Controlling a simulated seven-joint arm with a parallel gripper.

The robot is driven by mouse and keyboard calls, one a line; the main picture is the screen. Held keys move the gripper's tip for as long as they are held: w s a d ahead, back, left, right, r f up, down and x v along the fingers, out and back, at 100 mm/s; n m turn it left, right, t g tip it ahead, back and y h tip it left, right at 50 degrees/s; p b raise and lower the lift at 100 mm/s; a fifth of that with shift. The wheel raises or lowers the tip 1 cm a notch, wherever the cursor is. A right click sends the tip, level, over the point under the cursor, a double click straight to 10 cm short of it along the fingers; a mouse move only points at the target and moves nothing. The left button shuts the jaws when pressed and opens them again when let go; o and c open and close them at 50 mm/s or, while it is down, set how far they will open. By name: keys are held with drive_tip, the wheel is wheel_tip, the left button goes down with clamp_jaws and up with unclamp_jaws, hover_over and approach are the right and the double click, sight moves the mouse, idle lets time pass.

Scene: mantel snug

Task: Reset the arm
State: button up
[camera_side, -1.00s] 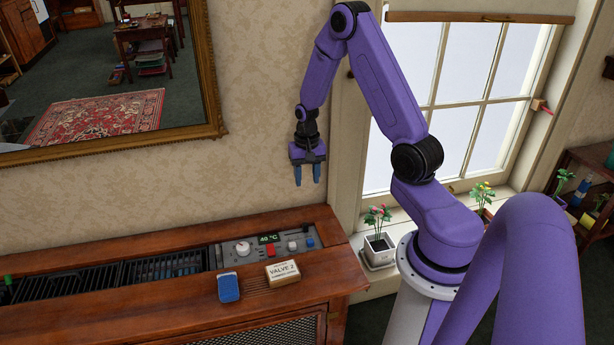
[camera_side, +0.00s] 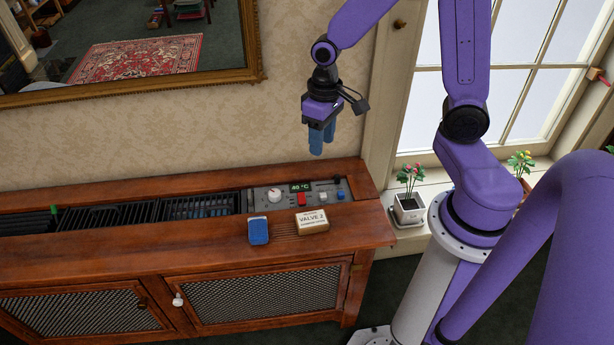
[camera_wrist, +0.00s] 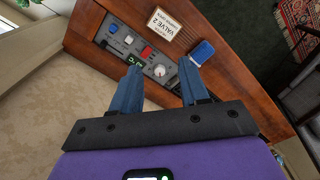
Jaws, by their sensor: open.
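My gripper (camera_side: 322,137) hangs in the air above the right part of the wooden radiator cabinet (camera_side: 120,256), its blue fingers pointing down. In the wrist view my gripper (camera_wrist: 158,82) shows two blue fingers apart, with nothing between them but the cabinet top far below. The control panel (camera_side: 300,193) is set into the cabinet top, with a white knob (camera_side: 274,195), a red switch (camera_side: 301,199) and a small display reading 40 °C. My fingers are well clear of the panel.
A potted plant (camera_side: 409,207) stands on the windowsill to the right. A gilt-framed mirror (camera_side: 150,88) hangs on the wall behind. The air around my gripper is free.

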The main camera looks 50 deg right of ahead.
drive_tip(key=s+a+r+n, duration=0.3)
drive_tip(key=s+n, duration=0.2)
drive_tip(key=s, duration=0.3)
drive_tip(key=s+a+r+n, duration=0.3)
drive_tip(key=s+n, duration=0.3)
drive_tip(key=s, duration=0.3)
drive_tip(key=shift+s+a+r, duration=0.15)
drive_tip(key=shift+a+r, duration=0.05)
drive_tip(key=shift+a, duration=0.15)
drive_tip(key=shift+o, duration=1.3)
drive_tip(key=shift+s, duration=0.35)
drive_tip(key=o, duration=0.5)
drive_tip(key=shift+d+n, duration=0.1)
drive_tip(key=shift+n, duration=0.2)
drive_tip(key=shift+o, duration=1.4)
drive_tip(key=w+d+f+m, duration=0.1)
drive_tip(key=w, duration=0.9)
drive_tip(key=shift+d+f, duration=0.15)
drive_tip(key=shift+d, duration=0.15)
drive_tip(key=w+d+f+m, duration=0.2)
drive_tip(key=w+d+f, duration=0.2)
drive_tip(key=w+d, duration=0.8)
drive_tip(key=w+d+f, duration=0.2)
drive_tip(key=d+f, duration=0.2)
drive_tip(key=d, duration=0.8)
wheel_tip(320, 180, down, 10)
drive_tip(key=shift+s+r+m, duration=0.15)
drive_tip(key=shift+r+m, duration=0.05)
drive_tip(key=shift+m, duration=0.1)
